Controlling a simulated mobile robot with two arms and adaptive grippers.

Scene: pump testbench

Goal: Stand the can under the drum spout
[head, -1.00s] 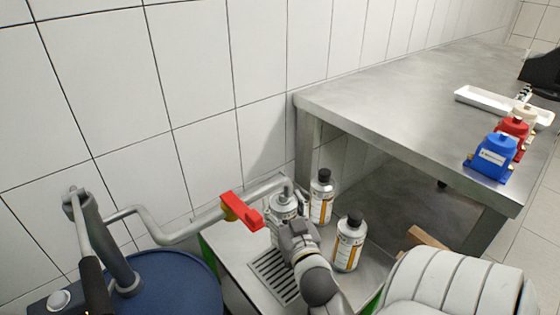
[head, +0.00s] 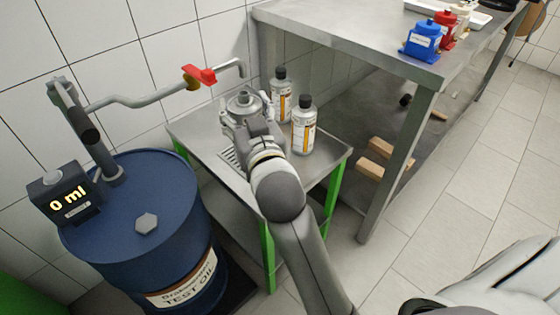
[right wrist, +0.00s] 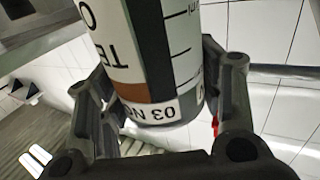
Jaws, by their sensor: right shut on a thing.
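The can (head: 243,101) is a light grey metal can with a cap-like top. My right gripper (head: 248,124) is shut around it, and hides most of its body in the head view. In the right wrist view the can (right wrist: 165,50) shows its white label between the fingers. The drum spout (head: 240,68) is a grey pipe with a downturned end. The can's top is just below that end in the head view; whether it is exactly under it, I cannot tell. The blue drum (head: 180,215) stands at left. My left gripper is not in view.
Two dark-capped bottles (head: 304,125) stand on the small table (head: 325,157) with a grate (head: 230,158). The red valve handle (head: 198,75) is on the pipe. A display (head: 68,200) reads 0 ml. A steel bench (head: 340,45) stands at right.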

